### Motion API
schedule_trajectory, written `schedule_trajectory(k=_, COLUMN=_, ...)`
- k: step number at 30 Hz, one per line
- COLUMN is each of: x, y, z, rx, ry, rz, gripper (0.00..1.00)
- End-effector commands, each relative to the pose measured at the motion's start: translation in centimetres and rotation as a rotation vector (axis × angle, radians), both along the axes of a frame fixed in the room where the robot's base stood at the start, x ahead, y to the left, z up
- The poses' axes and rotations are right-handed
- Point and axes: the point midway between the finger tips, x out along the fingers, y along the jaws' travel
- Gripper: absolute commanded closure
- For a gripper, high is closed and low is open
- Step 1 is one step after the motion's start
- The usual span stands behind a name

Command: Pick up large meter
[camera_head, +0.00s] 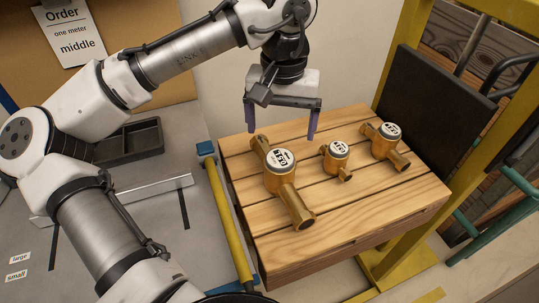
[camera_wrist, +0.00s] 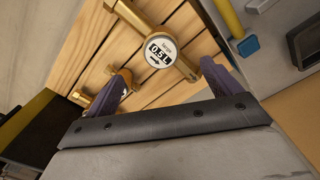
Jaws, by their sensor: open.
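The large meter (camera_head: 284,184) is brass with a round white dial and lies on a slatted wooden pallet (camera_head: 355,225), leftmost of three meters. In the wrist view the large meter (camera_wrist: 178,66) lies diagonally, its dial at top centre, just beyond the fingertips. My gripper (camera_head: 281,140) is open and empty, with purple fingers pointing down above the pallet's back edge, behind and above the large meter. In the wrist view my gripper (camera_wrist: 166,68) has a finger on each side of the dial in the picture, apparently not touching it.
A small meter (camera_head: 336,158) and a medium one (camera_head: 386,143) stand to the right on the pallet. A yellow bar (camera_head: 228,220) runs along the pallet's left side. A yellow frame (camera_head: 470,110) with a black panel (camera_head: 433,105) rises at right. A dark tray (camera_head: 130,143) is at left.

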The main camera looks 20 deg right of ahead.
Motion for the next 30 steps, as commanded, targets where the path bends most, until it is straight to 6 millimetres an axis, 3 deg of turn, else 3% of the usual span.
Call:
schedule_trajectory(k=5, x=0.0, y=0.0, z=-1.1, rx=0.000, ry=0.001, rz=0.000, gripper=0.10)
schedule_trajectory(k=15, x=0.0, y=0.0, z=-7.3, rx=0.000, ry=0.001, rz=-0.001, gripper=0.10)
schedule_trajectory(k=23, x=0.0, y=-0.1, z=-9.2, rx=0.000, ry=0.000, rz=-0.001, gripper=0.10)
schedule_trajectory(k=30, x=0.1, y=-0.3, z=-12.5, rx=0.000, ry=0.001, rz=-0.001, gripper=0.10)
